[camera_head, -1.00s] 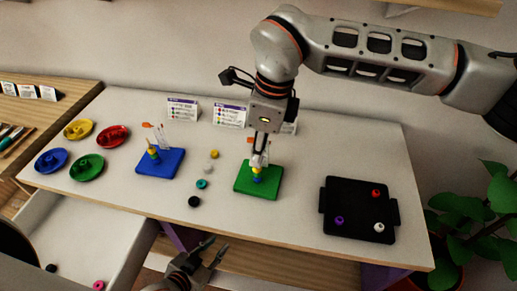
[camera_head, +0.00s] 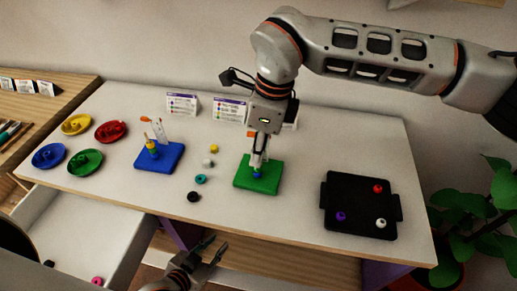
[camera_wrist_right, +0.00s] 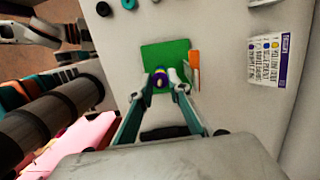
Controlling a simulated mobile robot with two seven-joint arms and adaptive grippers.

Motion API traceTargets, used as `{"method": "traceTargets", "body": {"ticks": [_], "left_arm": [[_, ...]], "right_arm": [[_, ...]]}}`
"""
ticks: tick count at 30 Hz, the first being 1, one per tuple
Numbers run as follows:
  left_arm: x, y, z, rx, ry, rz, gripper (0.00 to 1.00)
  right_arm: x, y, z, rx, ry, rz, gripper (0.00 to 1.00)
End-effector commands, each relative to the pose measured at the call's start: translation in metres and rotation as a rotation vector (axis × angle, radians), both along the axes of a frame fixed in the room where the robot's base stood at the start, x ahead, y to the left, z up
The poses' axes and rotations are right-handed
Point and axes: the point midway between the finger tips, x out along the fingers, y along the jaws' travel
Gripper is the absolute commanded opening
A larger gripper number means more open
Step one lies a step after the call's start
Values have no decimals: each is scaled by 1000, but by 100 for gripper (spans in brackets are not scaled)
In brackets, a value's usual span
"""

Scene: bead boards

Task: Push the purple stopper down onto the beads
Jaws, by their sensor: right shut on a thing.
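The green board (camera_head: 257,186) stands at the table's middle with a bead peg on it. My right gripper (camera_head: 258,163) points straight down over the peg, its tips low, with a little blue showing just below them. In the right wrist view my right gripper (camera_wrist_right: 161,82) is shut, with a small purple stopper (camera_wrist_right: 160,73) between its fingertips and yellow showing beside it. The fingers hide most of the peg and beads. My left gripper (camera_head: 212,247) is open and empty before the table's front edge.
A blue board (camera_head: 168,163) with a beaded peg stands left, by coloured dishes. Loose beads (camera_head: 201,179) lie between the boards. A black tray (camera_head: 345,194) at right holds red, purple and white pieces. Cards (camera_head: 229,111) stand behind.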

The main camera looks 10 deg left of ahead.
Motion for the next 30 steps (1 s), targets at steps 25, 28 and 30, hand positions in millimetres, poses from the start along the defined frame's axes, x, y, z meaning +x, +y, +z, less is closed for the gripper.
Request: {"method": "traceTargets", "body": {"ticks": [25, 28, 30], "left_arm": [[-1, 0, -1, 1, 2, 0, 25], [-1, 0, -1, 0, 1, 0, 25], [0, 0, -1, 0, 1, 0, 25]], "right_arm": [[1, -6, 45, 1, -5, -1, 37], [1, -10, 66, 1, -5, -1, 37], [1, -12, 79, 0, -4, -2, 37]]}}
